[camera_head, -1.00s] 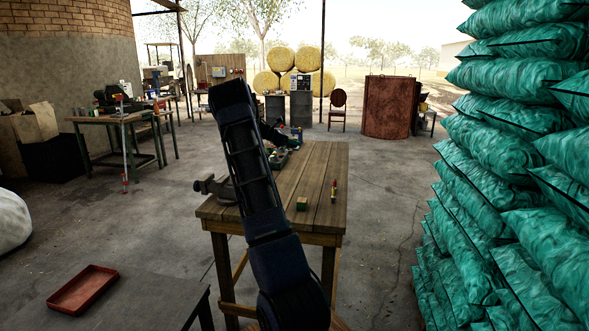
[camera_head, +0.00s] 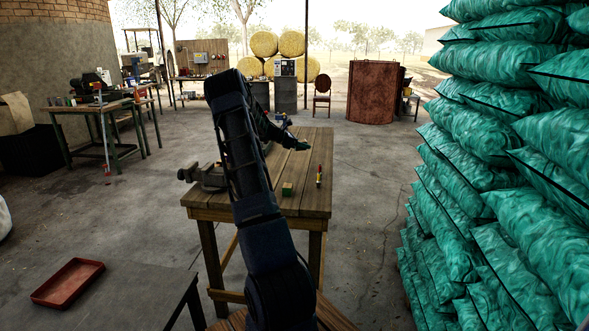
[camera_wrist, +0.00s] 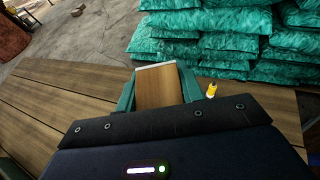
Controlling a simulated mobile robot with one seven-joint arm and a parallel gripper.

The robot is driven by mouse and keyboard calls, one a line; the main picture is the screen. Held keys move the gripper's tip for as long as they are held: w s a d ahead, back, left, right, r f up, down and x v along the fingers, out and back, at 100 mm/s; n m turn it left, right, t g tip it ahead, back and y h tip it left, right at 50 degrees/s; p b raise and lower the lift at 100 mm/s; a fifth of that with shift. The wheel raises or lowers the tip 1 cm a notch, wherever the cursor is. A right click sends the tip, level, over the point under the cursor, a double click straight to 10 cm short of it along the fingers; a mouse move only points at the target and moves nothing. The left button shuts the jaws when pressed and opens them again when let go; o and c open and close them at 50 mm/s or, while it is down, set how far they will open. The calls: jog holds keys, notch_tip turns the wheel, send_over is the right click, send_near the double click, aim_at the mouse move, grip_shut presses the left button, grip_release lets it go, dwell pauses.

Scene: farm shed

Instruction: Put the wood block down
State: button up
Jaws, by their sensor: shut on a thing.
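The wood block (camera_wrist: 160,86) is a light brown piece with a pale far edge. It sits between the two green fingers of my gripper (camera_wrist: 157,92) in the wrist view, and the gripper is shut on it. In the head view my gripper (camera_head: 303,145) is over the far part of the wooden workbench (camera_head: 315,150). The block is too small to make out there. I cannot tell whether it touches the bench top.
Teal sacks (camera_head: 490,150) are piled at right. A red tray (camera_head: 68,283) lies on a nearer table.

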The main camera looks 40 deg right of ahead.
aim_at(303, 180)
notch_tip(303, 180, down, 17)
jog(key=shift+f, duration=0.1)
dwell(0.5)
jog(key=shift+f, duration=0.1)
jog(key=o, duration=1)
